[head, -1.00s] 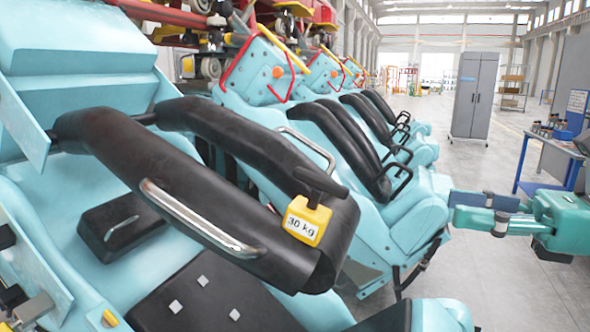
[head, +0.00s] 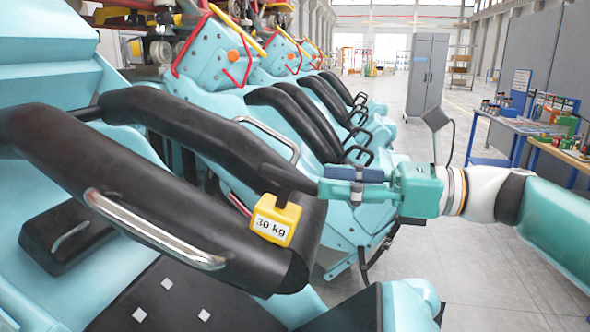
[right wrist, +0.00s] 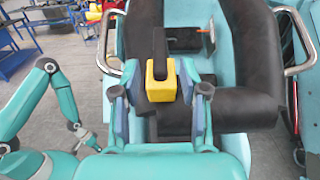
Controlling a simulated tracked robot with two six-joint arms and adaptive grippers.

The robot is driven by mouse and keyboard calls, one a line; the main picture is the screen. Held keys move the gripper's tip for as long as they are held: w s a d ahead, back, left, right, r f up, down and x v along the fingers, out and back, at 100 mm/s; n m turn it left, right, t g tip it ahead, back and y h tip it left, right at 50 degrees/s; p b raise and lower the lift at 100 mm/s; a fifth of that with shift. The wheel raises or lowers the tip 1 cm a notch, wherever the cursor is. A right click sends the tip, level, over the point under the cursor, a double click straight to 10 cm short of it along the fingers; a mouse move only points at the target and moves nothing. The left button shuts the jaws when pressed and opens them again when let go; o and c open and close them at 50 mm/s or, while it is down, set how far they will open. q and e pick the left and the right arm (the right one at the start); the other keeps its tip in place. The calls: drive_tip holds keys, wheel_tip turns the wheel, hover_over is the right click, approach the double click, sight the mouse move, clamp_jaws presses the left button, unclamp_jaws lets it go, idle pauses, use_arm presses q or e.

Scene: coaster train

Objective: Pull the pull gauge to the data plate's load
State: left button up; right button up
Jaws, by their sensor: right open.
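The pull gauge is a yellow block (head: 275,220) marked "30 kg" with a dark handle-like piece on top. It sits at the near end of the black padded restraint (head: 170,210). In the right wrist view the yellow gauge (right wrist: 160,82) shows as a U shape around a dark bar, ahead of and between my fingers. My right gripper (head: 325,186) is open, close to the right of the dark piece; contact cannot be told. Its fingers also show in the right wrist view (right wrist: 160,108). My left arm shows there at left, its gripper (right wrist: 87,138) small and unclear. No separate data plate is readable.
More teal seats with black restraints (head: 290,120) run back in a row. A chrome grab handle (head: 155,230) is on the near restraint. A grey cabinet (head: 427,75) and a cluttered blue bench (head: 515,125) stand at right. The floor between is clear.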

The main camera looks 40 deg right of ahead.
sight(303, 178)
drive_tip(key=p+x, duration=0.1)
drive_tip(key=x, duration=0.6)
drive_tip(key=shift+c, duration=0.2)
clamp_jaws()
